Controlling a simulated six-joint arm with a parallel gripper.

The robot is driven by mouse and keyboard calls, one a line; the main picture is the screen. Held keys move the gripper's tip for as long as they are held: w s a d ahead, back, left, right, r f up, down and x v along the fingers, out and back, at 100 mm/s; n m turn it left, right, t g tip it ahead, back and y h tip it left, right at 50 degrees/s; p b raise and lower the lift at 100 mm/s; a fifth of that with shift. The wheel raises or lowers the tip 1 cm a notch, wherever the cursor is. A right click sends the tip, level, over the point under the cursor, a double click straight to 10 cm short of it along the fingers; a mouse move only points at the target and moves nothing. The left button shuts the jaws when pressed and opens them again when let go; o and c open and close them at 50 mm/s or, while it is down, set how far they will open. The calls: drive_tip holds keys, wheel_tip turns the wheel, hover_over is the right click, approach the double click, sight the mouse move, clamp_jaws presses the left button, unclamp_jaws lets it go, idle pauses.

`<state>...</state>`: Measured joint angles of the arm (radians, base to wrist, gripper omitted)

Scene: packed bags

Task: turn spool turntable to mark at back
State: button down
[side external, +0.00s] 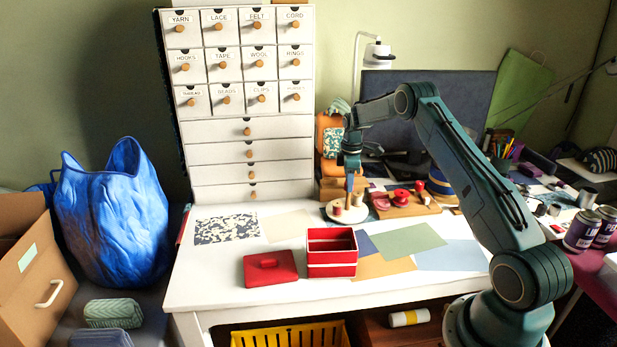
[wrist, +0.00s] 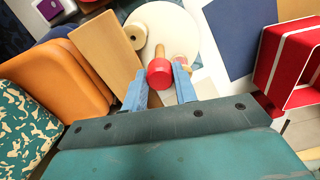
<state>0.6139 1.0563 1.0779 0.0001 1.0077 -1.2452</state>
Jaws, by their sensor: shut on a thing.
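The spool turntable is a pale round disc (side external: 330,214) on the white table, in front of the drawers' right side. It also shows at the top of the wrist view (wrist: 178,22). A wooden peg with a red knob (wrist: 160,73) stands up from the disc. My gripper (wrist: 160,86) is shut on the red knob, with one blue finger on either side. In the side view my gripper (side external: 350,174) points down over the disc. One wooden spool (wrist: 135,36) and another (wrist: 182,62) sit near the disc's rim. I cannot make out the mark.
A red open box (side external: 332,262) and its red lid (side external: 270,268) lie in front. A wooden board with red spools (side external: 410,208) is close on the right. An orange stack (side external: 329,150) stands behind. Flat cloth sheets (side external: 408,241) cover the right side of the table.

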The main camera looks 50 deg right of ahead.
drive_tip(key=shift+r+n, duration=0.1)
drive_tip(key=shift+n, duration=6.1)
drive_tip(key=c, duration=1.1)
unclamp_jaws()
wheel_tip(320, 180, up, 14)
drive_tip(key=shift+a, duration=0.1)
